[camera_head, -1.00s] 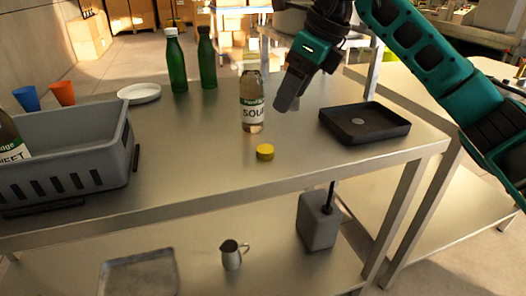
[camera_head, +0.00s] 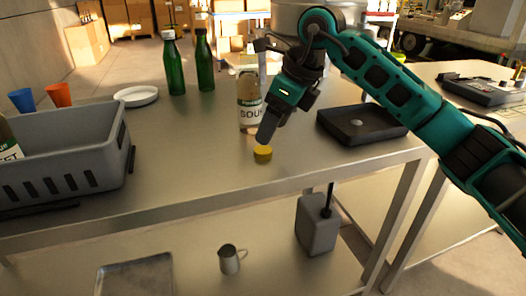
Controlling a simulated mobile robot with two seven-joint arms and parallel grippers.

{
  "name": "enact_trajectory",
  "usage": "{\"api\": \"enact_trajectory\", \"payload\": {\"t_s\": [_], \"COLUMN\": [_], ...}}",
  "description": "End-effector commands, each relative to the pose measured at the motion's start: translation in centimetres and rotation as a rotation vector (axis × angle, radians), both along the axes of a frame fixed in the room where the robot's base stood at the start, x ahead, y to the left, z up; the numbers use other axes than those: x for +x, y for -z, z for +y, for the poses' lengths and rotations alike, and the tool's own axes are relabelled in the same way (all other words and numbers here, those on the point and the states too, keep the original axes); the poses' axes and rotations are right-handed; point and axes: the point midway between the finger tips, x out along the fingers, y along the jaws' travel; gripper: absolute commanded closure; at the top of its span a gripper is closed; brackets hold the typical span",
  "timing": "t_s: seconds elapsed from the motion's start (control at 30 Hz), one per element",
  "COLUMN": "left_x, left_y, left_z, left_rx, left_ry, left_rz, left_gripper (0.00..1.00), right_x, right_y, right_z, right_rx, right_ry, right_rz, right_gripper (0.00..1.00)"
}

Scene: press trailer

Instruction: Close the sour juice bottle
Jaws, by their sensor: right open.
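The sour juice bottle (camera_head: 248,104) stands upright on the metal table. Its label is partly covered by my right gripper, and no cap shows on its neck. A yellow cap (camera_head: 263,154) lies on the table in front of the bottle, near the front edge. My right gripper (camera_head: 266,138) points down just above the cap, with its fingertips close to it. It is open; whether it touches the cap I cannot tell. My left gripper is not in view.
A grey crate (camera_head: 75,150) with another bottle stands at the left. Two green bottles (camera_head: 174,68) and a white plate (camera_head: 136,96) are behind. A black tray (camera_head: 345,128) lies right of the bottle. Blue and orange cups (camera_head: 58,95) stand at the far left.

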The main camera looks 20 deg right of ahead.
Motion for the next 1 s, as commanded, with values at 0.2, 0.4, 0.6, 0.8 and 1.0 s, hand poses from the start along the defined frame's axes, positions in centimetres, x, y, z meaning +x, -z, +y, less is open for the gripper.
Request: {"api": "enact_trajectory", "payload": {"t_s": [0.2,0.4,0.6,0.8,1.0], "left_x": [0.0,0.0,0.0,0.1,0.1], "left_y": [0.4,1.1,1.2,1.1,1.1], "left_z": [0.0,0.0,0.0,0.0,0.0], "left_rx": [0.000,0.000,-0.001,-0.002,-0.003], "left_ry": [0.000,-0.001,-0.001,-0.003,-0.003], "left_rz": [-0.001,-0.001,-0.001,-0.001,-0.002], "left_gripper": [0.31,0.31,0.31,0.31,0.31], "right_x": [0.1,0.4,0.8,0.8,0.8], "right_y": [1.2,4.1,5.0,4.9,4.9], "right_z": [0.3,1.1,1.4,1.4,1.3], "right_rx": [0.000,0.002,0.000,0.000,0.000], "right_ry": [-0.002,-0.002,-0.001,-0.001,0.000], "right_rz": [0.002,0.003,-0.001,-0.001,0.000], "right_gripper": [0.30,0.30,0.30,0.30,0.45]}}
